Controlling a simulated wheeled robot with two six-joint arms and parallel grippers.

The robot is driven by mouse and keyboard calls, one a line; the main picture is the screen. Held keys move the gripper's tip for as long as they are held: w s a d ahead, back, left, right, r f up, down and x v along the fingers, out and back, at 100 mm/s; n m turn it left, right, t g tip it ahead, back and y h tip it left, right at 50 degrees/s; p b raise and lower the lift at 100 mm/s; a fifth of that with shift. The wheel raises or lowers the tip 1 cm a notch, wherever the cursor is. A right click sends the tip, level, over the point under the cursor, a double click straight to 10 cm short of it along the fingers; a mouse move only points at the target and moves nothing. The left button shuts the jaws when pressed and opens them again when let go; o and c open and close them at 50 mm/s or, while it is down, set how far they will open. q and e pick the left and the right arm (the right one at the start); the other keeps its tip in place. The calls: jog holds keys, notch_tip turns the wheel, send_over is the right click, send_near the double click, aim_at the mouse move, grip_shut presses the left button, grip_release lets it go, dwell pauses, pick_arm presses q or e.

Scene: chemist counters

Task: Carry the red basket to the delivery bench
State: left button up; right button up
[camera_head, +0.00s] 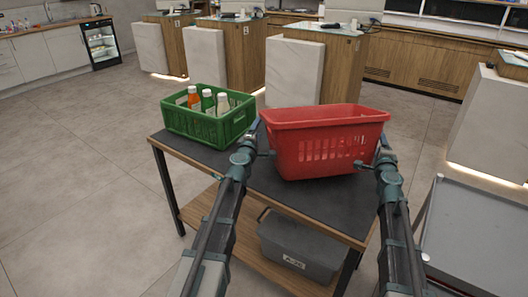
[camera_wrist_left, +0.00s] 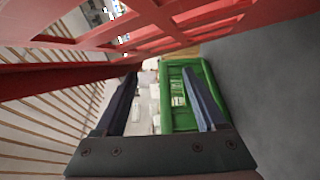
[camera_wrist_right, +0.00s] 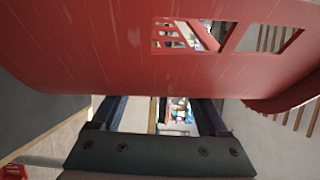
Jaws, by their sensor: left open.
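The red basket (camera_head: 325,146) stands upright and looks empty on the dark-topped table (camera_head: 225,159). My left gripper (camera_head: 257,128) is at its left side, open, with its fingers apart and nothing between them. In the left wrist view the red basket's slatted wall (camera_wrist_left: 150,38) runs close beside the fingers (camera_wrist_left: 165,98). I cannot tell which bench is the delivery bench.
A green basket (camera_head: 190,122) with several bottles stands on the same table, left of the red one. A grey bin (camera_head: 300,250) sits on the lower shelf. A grey-topped surface (camera_head: 475,230) is at right. Counters (camera_head: 325,60) stand behind; the floor (camera_head: 70,165) at left is clear.

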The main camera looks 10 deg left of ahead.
pick_arm(q)
jog(key=shift+a+f+b, duration=0.4)
jog(key=shift+a+f, duration=0.05)
jog(key=shift+f, duration=0.05)
jog(key=shift+o, duration=0.4)
jog(key=shift+a, duration=0.2)
pick_arm(e)
jog(key=shift+d+f, duration=0.45)
jog(key=shift+f, duration=0.05)
pick_arm(q)
jog(key=o, duration=0.3)
pick_arm(e)
jog(key=shift+o, duration=0.2)
jog(key=o, duration=0.4)
jog(key=shift+d, duration=0.1)
jog(key=shift+c, duration=0.2)
pick_arm(q)
jog(key=s, duration=1.2)
